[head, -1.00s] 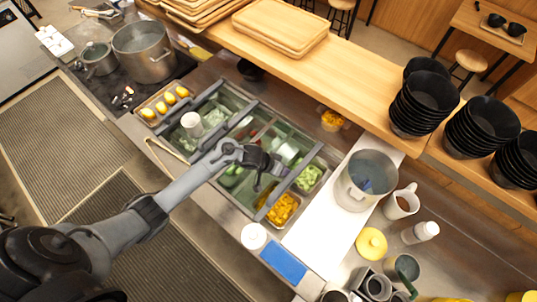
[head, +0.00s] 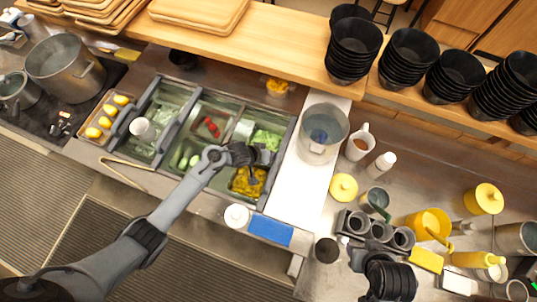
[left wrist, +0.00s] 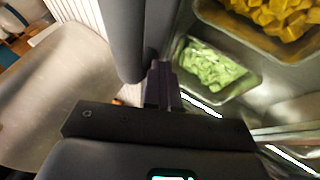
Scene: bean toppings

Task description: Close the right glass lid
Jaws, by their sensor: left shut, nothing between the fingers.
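The sunken topping well (head: 205,92) is in the middle of the head view. The right glass lid is clear and hard to make out; a grey bar (head: 283,146) runs along the well's right side, seemingly its edge. I cannot tell how far the lid covers the bins. My left gripper (head: 264,158) is shut and empty, over the well's right part beside this bar. In the left wrist view its fingers (left wrist: 160,84) are close to a thick dark grey bar (left wrist: 125,38). A dark part of my right arm shows at the bottom right; its fingers are unclear.
Bins of green topping (head: 267,140) and yellow topping (head: 246,184) lie near my left gripper. A steel pot (head: 323,142) stands on a white board to the right. A white cup (head: 142,129) sits at the well's left. A blue cloth (head: 270,230) lies in front.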

